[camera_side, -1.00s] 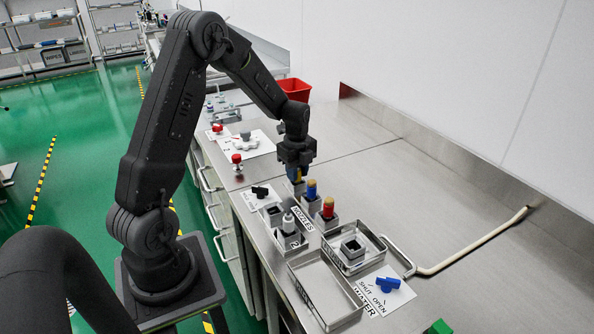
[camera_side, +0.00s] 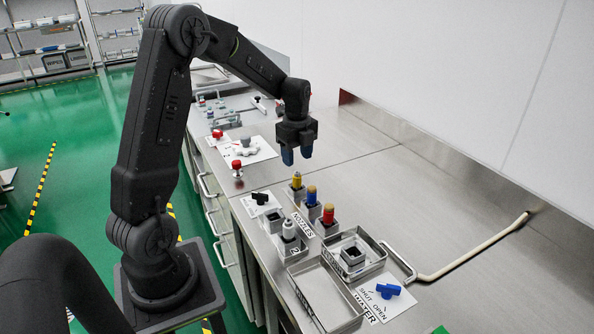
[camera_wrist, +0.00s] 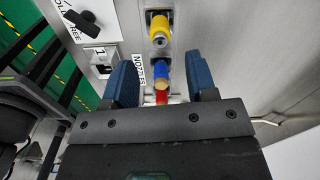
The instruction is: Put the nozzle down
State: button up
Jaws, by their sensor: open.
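Three nozzles stand upright in grey holders in a row by the NOZZLES label (camera_side: 302,225): a yellow nozzle (camera_side: 297,180), a blue nozzle (camera_side: 311,195) and a red nozzle (camera_side: 328,213). The yellow nozzle also shows in the wrist view (camera_wrist: 159,30), with the blue nozzle (camera_wrist: 162,75) beyond it and part of the red nozzle (camera_wrist: 161,97) between my fingers. My gripper (camera_side: 297,156) is open and empty above the yellow nozzle, clear of it. Its blue fingertips are spread apart in the wrist view (camera_wrist: 165,80).
A tray with a square holder (camera_side: 353,255) and an empty metal tray (camera_side: 325,296) stand in front. A blue valve handle (camera_side: 388,290), a black handle (camera_side: 261,197) and a red knob (camera_side: 237,162) sit nearby. The bench to the right is largely clear.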

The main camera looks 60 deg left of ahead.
aim_at(297, 173)
jog(key=s+d+r+n+t, duration=0.1)
jog(key=s+d+r+n, duration=0.2)
jog(key=d+r, duration=0.3)
jog(key=s+d+r+n+t, duration=0.1)
jog(key=s+d+r+n, duration=0.25)
jog(key=d+r, duration=0.35)
jog(key=s+d+n+t, duration=0.3)
jog(key=s+d+n, duration=0.6)
jog(key=s+d, duration=0.1)
jog(key=shift+s+n+t, duration=0.3)
jog(key=shift+s+n, duration=0.05)
jog(key=shift+s, duration=0.5)
jog(key=shift+r, duration=0.1)
